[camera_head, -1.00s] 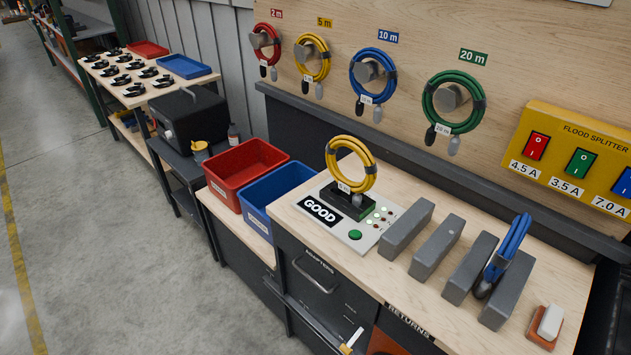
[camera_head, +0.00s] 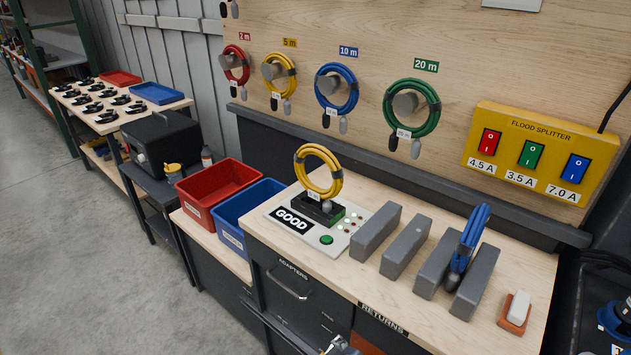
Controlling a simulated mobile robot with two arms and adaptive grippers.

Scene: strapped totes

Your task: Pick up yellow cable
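One coiled yellow cable (camera_head: 300,160) stands upright on the black and green holder of a tester (camera_head: 328,238), whose display reads GOOD. A small white tag hangs on this coil. Another coiled yellow cable (camera_head: 266,77) hangs on a wall peg under the "5 m" label (camera_head: 290,43), with its plug ends hanging below.
Red (camera_head: 242,55), blue (camera_head: 353,87) and green (camera_head: 434,107) coils hang on neighbouring pegs. Grey blocks (camera_head: 377,231) stand right of the tester, with a blue cable (camera_head: 466,240) between two of them. Red (camera_head: 222,179) and blue (camera_head: 232,207) bins stand left.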

